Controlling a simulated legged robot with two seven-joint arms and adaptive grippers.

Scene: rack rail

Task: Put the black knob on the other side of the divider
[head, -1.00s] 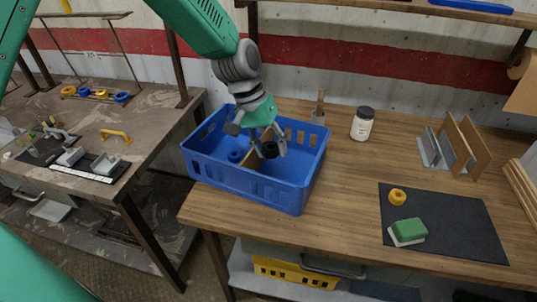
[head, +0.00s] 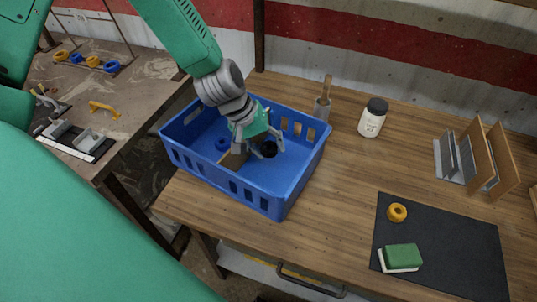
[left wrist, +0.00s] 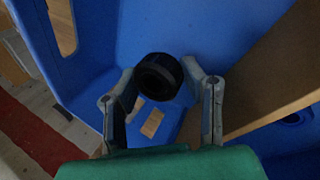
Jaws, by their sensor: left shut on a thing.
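The black knob (head: 269,149) is in the blue crate (head: 273,203), on the right side of the wooden divider (head: 233,159). My left gripper (head: 264,150) reaches down into the crate and is shut on the knob. In the left wrist view the knob (left wrist: 160,76) sits between the two fingertips (left wrist: 158,78), and the divider (left wrist: 282,75) runs along the right. I cannot tell whether the knob touches the crate floor. A blue ring-shaped piece (head: 222,143) lies on the divider's left side. My right gripper is not in view.
The crate stands on a wooden table (head: 335,210). Behind it are a holder with a brush (head: 323,105) and a white jar (head: 372,118). To the right are a rack (head: 475,158) and a dark mat (head: 440,235) with a yellow ring (head: 397,212) and green sponge (head: 403,256).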

